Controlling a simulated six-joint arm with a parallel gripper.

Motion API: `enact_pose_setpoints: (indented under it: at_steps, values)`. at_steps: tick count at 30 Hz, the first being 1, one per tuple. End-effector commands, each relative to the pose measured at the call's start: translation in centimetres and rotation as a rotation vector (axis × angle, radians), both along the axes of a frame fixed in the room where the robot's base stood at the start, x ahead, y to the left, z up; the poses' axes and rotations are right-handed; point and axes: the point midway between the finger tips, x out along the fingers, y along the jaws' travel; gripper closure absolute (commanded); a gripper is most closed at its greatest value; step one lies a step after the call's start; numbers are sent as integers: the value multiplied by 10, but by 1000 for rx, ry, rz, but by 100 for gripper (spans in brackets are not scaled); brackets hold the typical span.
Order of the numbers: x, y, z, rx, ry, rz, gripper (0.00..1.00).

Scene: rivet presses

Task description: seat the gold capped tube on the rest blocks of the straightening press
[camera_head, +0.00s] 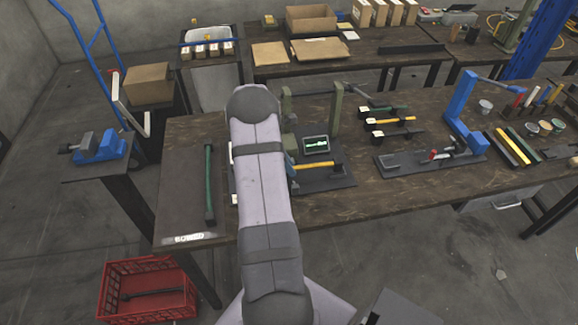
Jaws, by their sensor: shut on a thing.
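A gold tube (315,165) lies roughly level over the dark base plate (335,181) of a green-framed press (336,107), beside a small lit screen (315,144). I take this for the straightening press. The tube's right end shows near a dark block; its left end goes behind my arm. I cannot tell if it touches the rest blocks or is held above them. My gripper is hidden behind my own arm, which covers the left part of the press. A blue part shows low beside the arm, left of the tube.
Several tubes with dark ends (391,122) lie right of the press. A blue press (460,112) stands further right. A green tube (209,184) lies on the left of the bench by a "BOWED" label (189,238). A red crate (148,287) with a dark tube is on the floor.

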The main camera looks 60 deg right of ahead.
Motion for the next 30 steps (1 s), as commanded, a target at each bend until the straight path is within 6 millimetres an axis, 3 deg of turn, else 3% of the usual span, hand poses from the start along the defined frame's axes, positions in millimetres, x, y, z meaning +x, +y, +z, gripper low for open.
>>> enact_pose_setpoints:
  at_steps: [30]
  values:
    - [0, 0, -14, 0, 0, 0, 100]
